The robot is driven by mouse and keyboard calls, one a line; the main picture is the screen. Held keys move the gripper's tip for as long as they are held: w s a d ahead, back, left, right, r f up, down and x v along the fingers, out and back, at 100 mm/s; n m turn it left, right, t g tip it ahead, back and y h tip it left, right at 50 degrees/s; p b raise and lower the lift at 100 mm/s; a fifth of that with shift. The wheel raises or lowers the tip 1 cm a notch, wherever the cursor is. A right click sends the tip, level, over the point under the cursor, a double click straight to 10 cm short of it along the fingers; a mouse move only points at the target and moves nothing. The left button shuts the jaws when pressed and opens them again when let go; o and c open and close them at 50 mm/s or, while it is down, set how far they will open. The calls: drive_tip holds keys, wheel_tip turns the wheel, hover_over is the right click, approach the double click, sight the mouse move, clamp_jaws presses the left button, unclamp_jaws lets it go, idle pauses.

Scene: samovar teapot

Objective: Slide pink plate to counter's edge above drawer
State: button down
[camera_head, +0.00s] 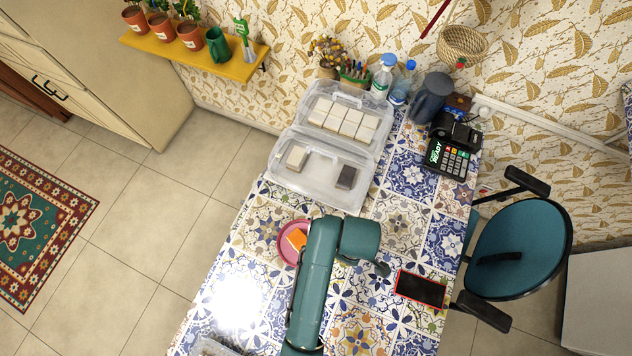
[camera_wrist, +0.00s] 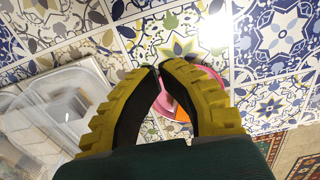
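The pink plate (camera_head: 284,252) lies on the patterned tile counter (camera_head: 262,218), near its left long edge in the head view. An orange piece (camera_head: 297,239) sits on it, and my teal arm covers its right side. In the wrist view the pink plate (camera_wrist: 213,73) shows partly behind my fingers, with some orange visible in the gap. My gripper (camera_wrist: 158,70) has yellow and black fingers whose tips are close together, with nothing seen held. Whether the fingers touch the plate is unclear. In the head view my fingers are hidden. No drawer under the counter is visible.
An open clear container (camera_head: 318,190) with pale blocks stands beyond the plate. A black tablet (camera_head: 420,289) lies right of my arm. A card terminal (camera_head: 450,157), bottles and a dark jug (camera_head: 430,98) stand at the back. Bare tiles lie below the plate.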

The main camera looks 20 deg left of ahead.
drive_tip(key=f+b, duration=0.1)
drive_tip(key=f, duration=0.3)
drive_tip(key=s+f+b, duration=0.1)
drive_tip(key=f, duration=0.4)
drive_tip(key=s+f+b, duration=0.1)
drive_tip(key=f, duration=0.3)
drive_tip(key=shift+s+f, duration=0.15)
drive_tip(key=shift+f, duration=0.25)
drive_tip(key=a, duration=0.3)
drive_tip(key=shift+w+r, duration=0.25)
drive_tip(key=shift+w+a, duration=0.1)
drive_tip(key=shift+a, duration=0.35)
